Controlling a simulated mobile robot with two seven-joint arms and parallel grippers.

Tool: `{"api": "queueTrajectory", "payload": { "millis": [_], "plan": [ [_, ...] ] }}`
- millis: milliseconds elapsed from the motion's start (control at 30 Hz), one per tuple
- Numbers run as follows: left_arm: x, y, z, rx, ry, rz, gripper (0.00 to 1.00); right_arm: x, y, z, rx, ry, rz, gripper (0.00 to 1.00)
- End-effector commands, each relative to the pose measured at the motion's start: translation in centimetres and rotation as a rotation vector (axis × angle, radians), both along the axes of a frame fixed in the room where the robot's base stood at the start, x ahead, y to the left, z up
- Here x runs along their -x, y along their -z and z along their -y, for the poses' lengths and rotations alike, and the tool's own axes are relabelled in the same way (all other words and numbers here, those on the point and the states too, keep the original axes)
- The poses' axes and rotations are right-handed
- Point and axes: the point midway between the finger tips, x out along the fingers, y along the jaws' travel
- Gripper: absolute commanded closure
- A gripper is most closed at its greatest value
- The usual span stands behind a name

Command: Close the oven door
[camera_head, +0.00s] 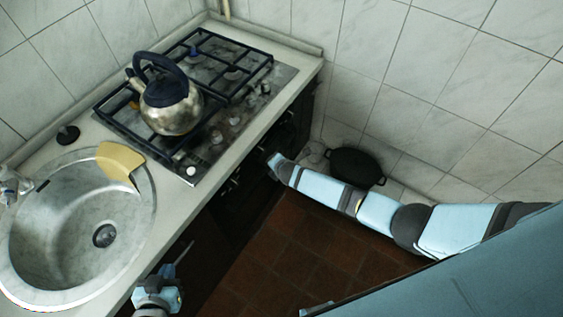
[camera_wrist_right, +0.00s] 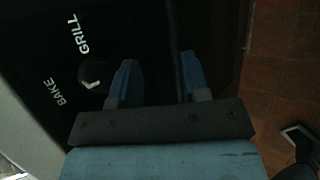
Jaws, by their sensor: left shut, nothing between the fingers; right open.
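The dark oven front (camera_head: 236,196) is under the hob, along the counter's front edge. How far its door is open cannot be told; shadow and my right arm hide much of it. In the right wrist view a black control panel (camera_wrist_right: 60,50) shows the words BAKE and GRILL and a round knob (camera_wrist_right: 93,76). My right gripper (camera_wrist_right: 157,78) is open close to this dark front, its fingers apart with no object clearly held. In the head view its end is close to the oven front. My left gripper (camera_head: 176,262) is shut and empty, near the counter edge by the sink.
A metal kettle (camera_head: 172,108) stands on the gas hob (camera_head: 265,98). A round sink (camera_head: 60,250) with a yellow cloth-like piece (camera_head: 120,160) on its rim is at left. A black pot (camera_head: 355,166) is by the tiled wall. Reddish floor tiles (camera_head: 300,245) are clear below my right arm.

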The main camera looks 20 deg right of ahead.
Motion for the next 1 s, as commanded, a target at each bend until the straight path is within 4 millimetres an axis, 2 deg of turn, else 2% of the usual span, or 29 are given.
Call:
{"api": "queueTrajectory", "payload": {
  "millis": [100,333,1000],
  "plan": [
    [0.0,-0.6,-0.3,-0.003,-0.006,0.000,1.00,1.6,-1.6,0.4,0.002,0.001,0.000,0.58],
    [0.0,-0.8,-0.3,-0.003,-0.009,-0.002,1.00,3.5,-3.1,0.7,0.003,0.003,-0.002,0.58],
    [0.1,-0.8,-0.1,0.000,-0.008,-0.004,1.00,3.9,-3.4,0.7,0.003,0.004,-0.004,0.58]
  ]
}}
